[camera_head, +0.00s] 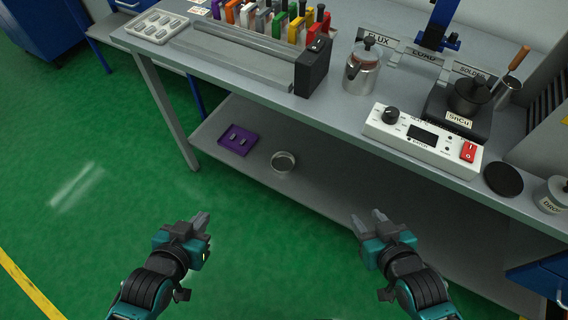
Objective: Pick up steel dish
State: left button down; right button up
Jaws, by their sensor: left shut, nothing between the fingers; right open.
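The steel dish (283,162), a small round shallow metal dish, sits on the lower shelf (330,196) of the workbench, near the shelf's front edge. My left gripper (201,222) is shut and empty, in front of the bench over the green floor, below and to the left of the dish in the picture. My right gripper (366,222) is open and empty, below and to the right of the dish. Neither gripper touches the dish.
A purple tray (238,139) with small grey pieces lies left of the dish on the shelf. The bench top (240,82) overhangs the shelf. On it stand a metal pot (361,72), a white control box (423,138) and a rack of coloured tools. Green floor in front is clear.

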aim_at(282, 162)
jog(key=i+j, duration=0.2)
jog(key=j, duration=0.15)
jog(key=i+j+z, duration=0.15)
jog(key=j, duration=0.2)
jog(key=i+j, duration=0.2)
jog(key=j, duration=0.15)
jog(key=i+j+z, duration=0.15)
jog(key=j, duration=0.25)
jog(key=i+j+z, duration=0.1)
jog(key=i+j, duration=0.6)
jog(key=i, duration=0.05)
